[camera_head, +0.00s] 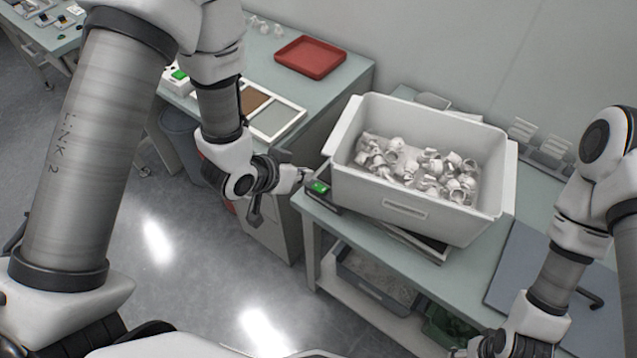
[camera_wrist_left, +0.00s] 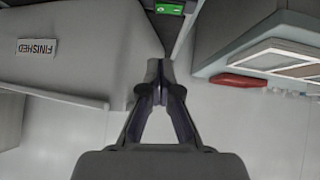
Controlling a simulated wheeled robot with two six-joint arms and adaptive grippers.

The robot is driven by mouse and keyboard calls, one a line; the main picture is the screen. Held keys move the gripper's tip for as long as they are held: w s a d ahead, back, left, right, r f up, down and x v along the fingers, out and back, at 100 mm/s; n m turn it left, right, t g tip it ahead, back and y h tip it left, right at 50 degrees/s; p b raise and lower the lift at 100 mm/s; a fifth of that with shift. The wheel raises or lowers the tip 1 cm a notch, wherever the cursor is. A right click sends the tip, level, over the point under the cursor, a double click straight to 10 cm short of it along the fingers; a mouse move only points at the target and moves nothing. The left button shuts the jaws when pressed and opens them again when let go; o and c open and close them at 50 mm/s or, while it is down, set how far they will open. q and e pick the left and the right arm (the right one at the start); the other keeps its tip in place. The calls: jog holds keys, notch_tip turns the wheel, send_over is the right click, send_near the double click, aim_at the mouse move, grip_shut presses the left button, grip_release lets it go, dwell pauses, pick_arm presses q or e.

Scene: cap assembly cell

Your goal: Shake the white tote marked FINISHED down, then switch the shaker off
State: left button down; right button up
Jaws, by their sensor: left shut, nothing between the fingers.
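The white tote (camera_head: 410,213) stands upright on a dark flat shaker (camera_head: 432,250) on the right-hand bench and holds many loose white caps (camera_head: 415,168). Its FINISHED label (camera_wrist_left: 36,46) shows in the left wrist view. A switch box with a lit green face (camera_head: 319,187) sits at the bench corner, left of the tote; it also shows in the left wrist view (camera_wrist_left: 170,8). My left gripper (camera_head: 303,175) is shut and empty, close to the green switch; I cannot tell whether they touch. My right gripper (camera_head: 482,348) is cut off at the bottom edge, its fingers hidden.
A red tray (camera_head: 310,58) and framed panels (camera_head: 273,120) lie on the left-hand bench. A grey board (camera_head: 535,265) lies on the bench right of the tote. Bins (camera_head: 375,280) stand on the shelf below. The floor between benches is clear.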

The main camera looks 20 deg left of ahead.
pick_arm(q)
jog(key=p, duration=0.1)
send_over(326, 187)
jog(key=s+a, duration=0.2)
notch_tip(326, 187, down, 4)
jog(key=f, duration=0.4)
jog(key=shift+d+p, duration=0.35)
jog(key=shift+d, duration=0.05)
jog(key=shift+f, duration=0.25)
jog(key=shift+s+f, duration=0.1)
jog(key=shift+f, duration=0.05)
jog(key=shift+d, duration=0.1)
